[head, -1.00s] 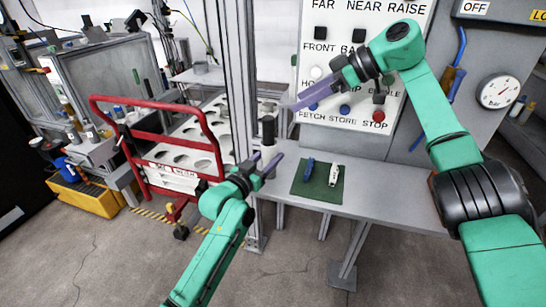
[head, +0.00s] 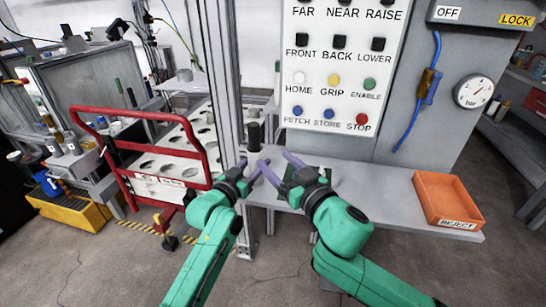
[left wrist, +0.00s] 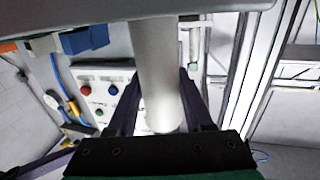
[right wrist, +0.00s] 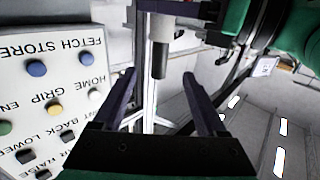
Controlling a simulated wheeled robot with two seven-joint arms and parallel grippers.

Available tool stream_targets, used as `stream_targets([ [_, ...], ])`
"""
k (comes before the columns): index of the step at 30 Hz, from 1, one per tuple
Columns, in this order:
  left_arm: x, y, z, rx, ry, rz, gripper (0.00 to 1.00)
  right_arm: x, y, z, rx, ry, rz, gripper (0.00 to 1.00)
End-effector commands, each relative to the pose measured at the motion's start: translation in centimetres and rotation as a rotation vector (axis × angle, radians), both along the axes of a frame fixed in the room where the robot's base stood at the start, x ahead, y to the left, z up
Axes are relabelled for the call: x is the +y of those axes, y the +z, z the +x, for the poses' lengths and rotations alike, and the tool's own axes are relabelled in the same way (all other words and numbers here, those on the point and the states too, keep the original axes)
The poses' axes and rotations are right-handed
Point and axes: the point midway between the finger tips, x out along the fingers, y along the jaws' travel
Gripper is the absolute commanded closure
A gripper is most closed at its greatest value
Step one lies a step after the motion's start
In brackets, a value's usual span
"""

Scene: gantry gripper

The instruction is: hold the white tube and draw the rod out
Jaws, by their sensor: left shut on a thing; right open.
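The white tube (left wrist: 155,60) stands between the fingers of my left gripper (head: 253,164), which is shut on it. In the right wrist view the tube (right wrist: 162,28) has a dark rod (right wrist: 160,60) protruding from its end. In the head view the rod's black end (head: 254,136) shows just above the left gripper, beside the metal post. My right gripper (head: 277,167) is open and empty, close to the right of the left one. In its wrist view, the rod lies ahead between its spread fingers (right wrist: 160,77), not gripped.
A button panel (head: 340,65) stands behind the grey bench (head: 385,195). My right gripper mostly hides a green mat. An orange reject bin (head: 447,200) sits at the bench's right. A red-framed rack (head: 140,140) and a metal post (head: 228,90) are at the left.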

Motion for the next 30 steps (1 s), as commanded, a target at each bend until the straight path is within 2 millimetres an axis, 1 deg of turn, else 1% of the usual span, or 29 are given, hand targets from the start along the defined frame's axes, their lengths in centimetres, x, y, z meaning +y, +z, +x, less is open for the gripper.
stream_targets([
  [5, 0.0, 0.0, 0.0, 0.0, 0.0, 0.0, 1.0, 1.4, 0.3, 2.7, -0.006, 0.0, 0.001, 0.26],
  [9, 0.0, 0.0, 0.0, 0.0, 0.0, 0.0, 1.0, 3.0, 0.3, 5.9, -0.007, 0.0, 0.002, 0.26],
  [12, 0.0, 0.0, 0.0, 0.0, 0.0, 0.0, 1.0, 4.1, 0.3, 7.9, -0.007, 0.001, 0.002, 0.26],
  [15, 0.0, 0.0, 0.0, 0.0, 0.0, 0.0, 1.0, 4.8, 0.3, 9.4, -0.006, 0.0, 0.003, 0.26],
  [19, 0.0, 0.0, 0.0, 0.0, 0.0, 0.0, 1.0, 5.3, 0.2, 10.3, -0.005, 0.002, 0.003, 0.26],
  [26, 0.0, 0.0, 0.0, 0.0, 0.0, 0.0, 1.0, 5.3, 0.2, 10.4, -0.005, 0.002, 0.003, 0.26],
  [29, 0.0, 0.0, 0.0, 0.0, 0.0, 0.0, 1.0, 5.3, 0.2, 10.4, -0.005, 0.002, 0.003, 0.6],
  [30, 0.0, 0.0, 0.0, 0.0, 0.0, 0.0, 1.0, 5.3, 0.2, 10.4, -0.005, 0.001, 0.003, 0.75],
])
